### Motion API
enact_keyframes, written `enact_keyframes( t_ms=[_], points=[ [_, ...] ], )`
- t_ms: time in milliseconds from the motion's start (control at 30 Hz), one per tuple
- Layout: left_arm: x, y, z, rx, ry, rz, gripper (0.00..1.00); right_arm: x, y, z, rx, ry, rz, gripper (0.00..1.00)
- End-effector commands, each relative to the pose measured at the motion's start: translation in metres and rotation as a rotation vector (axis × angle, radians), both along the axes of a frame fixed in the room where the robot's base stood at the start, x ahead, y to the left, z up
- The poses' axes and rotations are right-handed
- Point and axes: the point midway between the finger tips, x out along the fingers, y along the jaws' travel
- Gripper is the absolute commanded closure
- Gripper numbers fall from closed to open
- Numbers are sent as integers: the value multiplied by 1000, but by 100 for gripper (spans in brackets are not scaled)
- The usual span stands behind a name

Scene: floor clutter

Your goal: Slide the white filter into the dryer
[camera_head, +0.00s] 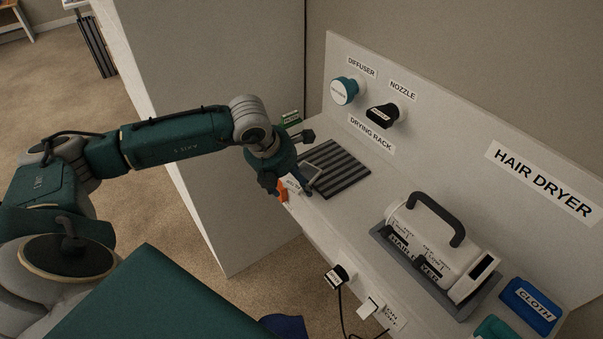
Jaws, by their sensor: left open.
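The hair dryer (432,241) is a white body with a black handle, lying on a grey mat at the right of the shelf. My left gripper (304,163) is open over the left end of the shelf, beside the dark striped drying rack (344,168). A small pale framed piece (314,171), which looks like the white filter, lies at the rack's left edge between or just below the fingers. The gripper partly hides it, and I cannot tell whether they touch. My right gripper is not in view.
A teal diffuser (344,91) and a black nozzle (381,116) hang on the back panel. A blue cloth (533,304) lies right of the dryer. A plug with a dark cord (338,276) is at the shelf's front edge. An orange item (282,190) is near the gripper.

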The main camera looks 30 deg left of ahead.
Motion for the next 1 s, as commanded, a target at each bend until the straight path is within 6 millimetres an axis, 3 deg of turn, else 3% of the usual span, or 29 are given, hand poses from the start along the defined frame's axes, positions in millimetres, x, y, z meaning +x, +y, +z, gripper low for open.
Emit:
enact_keyframes(
  t_ms=[267, 500, 1000],
  points=[
    [2, 0, -3, 0, -2, -1, 34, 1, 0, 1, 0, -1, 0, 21],
    [1, 0, -5, 0, 2, 0, 81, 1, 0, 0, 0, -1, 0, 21],
    [-2, 0, -8, 2, 12, 0, 84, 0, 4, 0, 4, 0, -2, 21]
  ],
)
